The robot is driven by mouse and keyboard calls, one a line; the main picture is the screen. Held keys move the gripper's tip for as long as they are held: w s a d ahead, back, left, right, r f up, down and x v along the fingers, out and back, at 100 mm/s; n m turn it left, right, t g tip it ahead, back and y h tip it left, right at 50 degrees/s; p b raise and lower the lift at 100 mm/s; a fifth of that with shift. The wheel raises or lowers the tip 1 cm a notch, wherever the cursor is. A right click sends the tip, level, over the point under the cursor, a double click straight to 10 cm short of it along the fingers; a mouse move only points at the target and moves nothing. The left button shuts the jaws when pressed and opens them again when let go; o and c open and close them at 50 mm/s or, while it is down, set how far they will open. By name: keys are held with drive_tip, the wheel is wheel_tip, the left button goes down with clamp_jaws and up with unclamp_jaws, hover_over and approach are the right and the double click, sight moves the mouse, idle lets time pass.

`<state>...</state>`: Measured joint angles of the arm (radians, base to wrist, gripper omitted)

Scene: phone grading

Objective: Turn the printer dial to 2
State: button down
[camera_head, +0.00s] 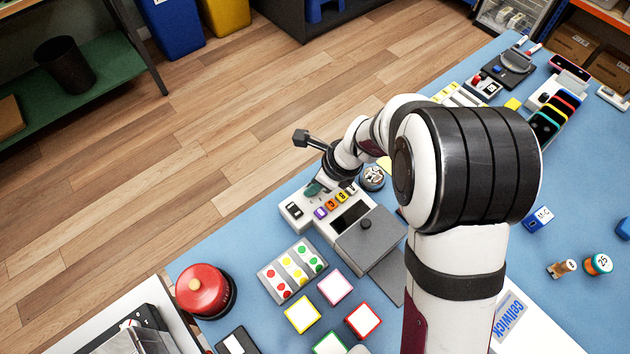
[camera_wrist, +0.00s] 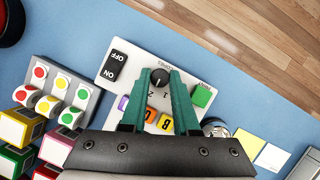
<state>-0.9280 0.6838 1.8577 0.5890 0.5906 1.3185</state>
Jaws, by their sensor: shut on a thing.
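The printer (camera_head: 322,228) is a pale box with a dark screen, a row of coloured letter buttons and a grey lid, near the table's far edge. Its dial (camera_wrist: 160,76) is a small black round knob in the wrist view, with the digits 1 and 2 printed beside it. My gripper (camera_wrist: 160,80) has green fingers shut on the dial, one on each side. In the head view my gripper (camera_head: 314,188) is low over the printer's far end and hides the dial. I cannot tell which number the dial points to.
A black ON/OFF switch (camera_wrist: 115,65) and a green button (camera_wrist: 203,95) flank the dial. A sticker tray (camera_head: 292,270), coloured label boxes (camera_head: 335,286) and a red push button (camera_head: 203,288) stand left and in front. A round container (camera_head: 372,178) stands close right of the printer.

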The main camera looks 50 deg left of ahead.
drive_tip(key=c, duration=0.7)
unclamp_jaws()
drive_tip(key=shift+o, duration=0.2)
drive_tip(key=v, duration=1.5)
drive_tip(key=shift+w+d+r, duration=0.2)
drive_tip(key=shift+d+r, duration=0.05)
drive_tip(key=shift+r, duration=0.05)
drive_tip(key=d+r+n+t, duration=0.1)
drive_tip(key=d+r+n, duration=0.2)
drive_tip(key=d, duration=1.1)
drive_tip(key=s+d+n+h, duration=0.1)
drive_tip(key=s+d+n, duration=0.1)
drive_tip(key=s+d, duration=0.3)
drive_tip(key=s+d+n+h, duration=0.1)
drive_tip(key=s+d+n, duration=0.2)
drive_tip(key=d, duration=0.8)
drive_tip(key=shift+s+d+f, duration=0.3)
drive_tip(key=shift+s+f, duration=0.2)
drive_tip(key=shift+s, duration=0.5)
